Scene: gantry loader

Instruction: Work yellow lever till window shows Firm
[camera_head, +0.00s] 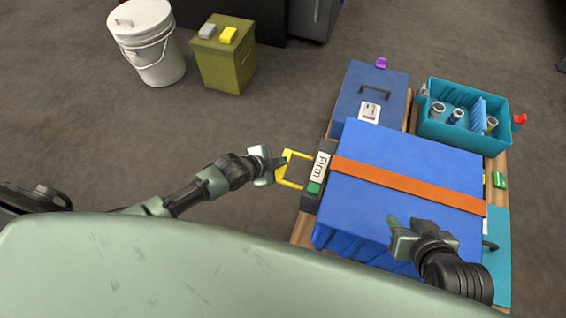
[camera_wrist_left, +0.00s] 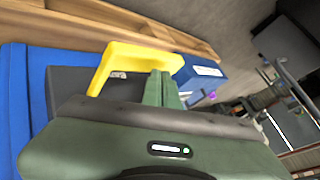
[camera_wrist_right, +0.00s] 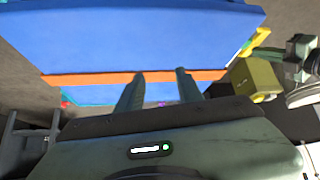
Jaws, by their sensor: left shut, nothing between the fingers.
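The yellow lever (camera_head: 289,171) is a U-shaped handle on the left end of a dark ratchet housing (camera_head: 316,188); it also shows in the left wrist view (camera_wrist_left: 128,58). The housing's window (camera_head: 321,166) reads "Firm", with a green patch (camera_head: 315,188) below it. An orange strap (camera_head: 400,183) runs from the housing across the blue crate (camera_head: 410,155). My left gripper (camera_head: 280,163) is shut and empty, its fingers at the lever; I cannot tell whether they touch it. My right gripper (camera_head: 393,226) is open and empty over the crate's near part; its parted fingers show in the right wrist view (camera_wrist_right: 160,85).
A blue toolbox (camera_head: 350,88) and a teal bin (camera_head: 458,133) with cans stand behind the crate on a wooden pallet. A white bucket (camera_head: 155,50) and an olive box (camera_head: 222,66) stand at the upper left.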

